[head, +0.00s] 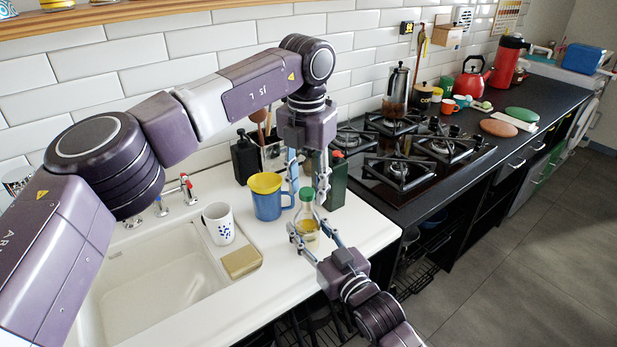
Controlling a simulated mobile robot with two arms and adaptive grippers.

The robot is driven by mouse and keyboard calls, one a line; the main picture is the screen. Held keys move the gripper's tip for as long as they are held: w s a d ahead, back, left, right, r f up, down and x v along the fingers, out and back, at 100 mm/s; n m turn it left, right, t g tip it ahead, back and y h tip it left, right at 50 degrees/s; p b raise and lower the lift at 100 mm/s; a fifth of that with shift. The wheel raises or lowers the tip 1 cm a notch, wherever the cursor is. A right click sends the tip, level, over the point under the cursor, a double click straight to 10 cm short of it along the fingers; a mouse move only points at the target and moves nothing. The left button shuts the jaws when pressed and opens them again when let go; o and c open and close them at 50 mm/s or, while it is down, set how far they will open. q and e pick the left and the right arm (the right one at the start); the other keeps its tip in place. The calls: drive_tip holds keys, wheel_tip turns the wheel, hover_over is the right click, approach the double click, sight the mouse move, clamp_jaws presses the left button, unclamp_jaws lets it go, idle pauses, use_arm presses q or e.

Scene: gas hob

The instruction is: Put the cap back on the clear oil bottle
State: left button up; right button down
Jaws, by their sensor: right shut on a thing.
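The clear oil bottle (309,232) stands upright on the white counter, with yellowish content low in it and a green band near its neck. My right gripper (312,240) is shut on the bottle's body from the front. My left gripper (308,198) points down from above, its fingers apart on either side of the bottle's top. A small pale orange-white piece (307,192) shows at the top of the bottle; I cannot tell whether this is the cap or the bare neck. No separate loose cap is clearly visible.
A blue mug with a yellow top (268,198) stands close left of the bottle. A dark green bottle with a red cap (336,182) is behind right. A white cup (219,224) and a sponge (241,262) are by the sink. The gas hob (375,172) lies right.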

drive_tip(key=shift+f, duration=0.25)
use_arm(q)
clamp_jaws()
drive_tip(key=shift+s+d, duration=0.1)
drive_tip(key=shift+o, duration=0.7)
unclamp_jaws()
wheel_tip(320, 180, up, 12)
drive_tip(key=s, duration=0.1)
use_arm(e)
drive_tip(key=c, duration=1.5)
unclamp_jaws()
drive_tip(key=o, duration=0.5)
drive_tip(key=shift+r, duration=0.15)
drive_tip(key=shift+c, duration=0.2)
